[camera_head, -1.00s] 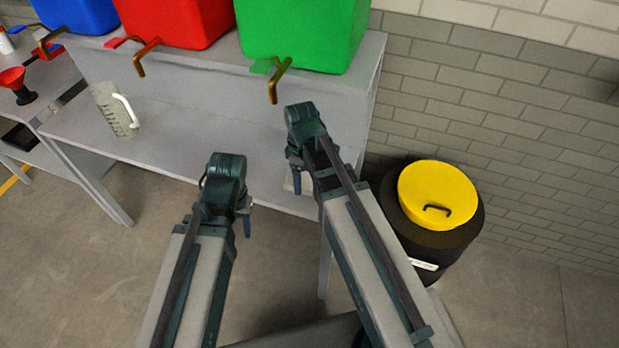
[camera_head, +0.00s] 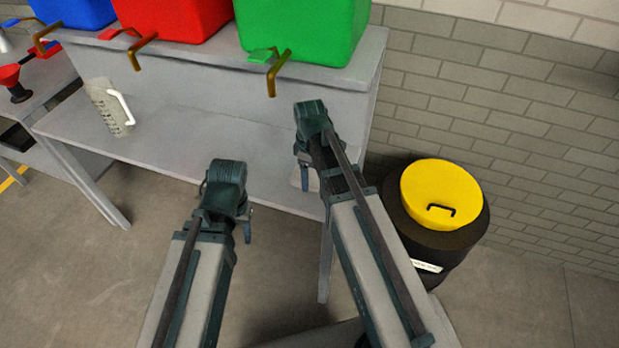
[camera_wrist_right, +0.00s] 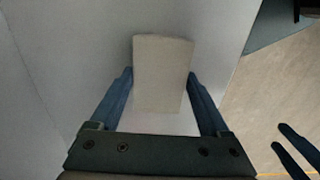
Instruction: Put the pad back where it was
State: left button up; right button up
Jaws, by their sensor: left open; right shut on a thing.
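The pad (camera_wrist_right: 162,65) is a pale beige block in the right wrist view. It sits between the two blue fingers of my right gripper (camera_wrist_right: 160,78), which is shut on it. In the head view my right gripper (camera_head: 305,178) is over the right front part of the grey bench, and only a pale bit of the pad shows beside it. I cannot tell whether the pad touches the bench. My left gripper (camera_head: 240,225) is open and empty, in front of the bench's front edge. Its fingers also show in the right wrist view (camera_wrist_right: 298,150).
Blue (camera_head: 75,10), red (camera_head: 170,18) and green (camera_head: 300,30) containers with brass taps stand on the raised shelf. A clear jug (camera_head: 107,108) stands on the left of the bench (camera_head: 185,140). A black bin with a yellow lid (camera_head: 440,190) stands right of the bench.

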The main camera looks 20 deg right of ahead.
aim_at(310, 176)
jog(key=shift+f, duration=0.15)
jog(key=o, duration=1.2)
jog(key=shift+c, duration=0.2)
jog(key=shift+r, duration=0.2)
notch_tip(310, 176, up, 12)
jog(key=p, duration=1.2)
jog(key=s+a+m+h, duration=0.1)
jog(key=s+a+m, duration=0.6)
jog(key=s+a, duration=0.3)
jog(key=s, duration=0.4)
jog(key=shift+s+a, duration=0.15)
jog(key=shift+a, duration=0.1)
jog(key=shift+r, duration=0.1)
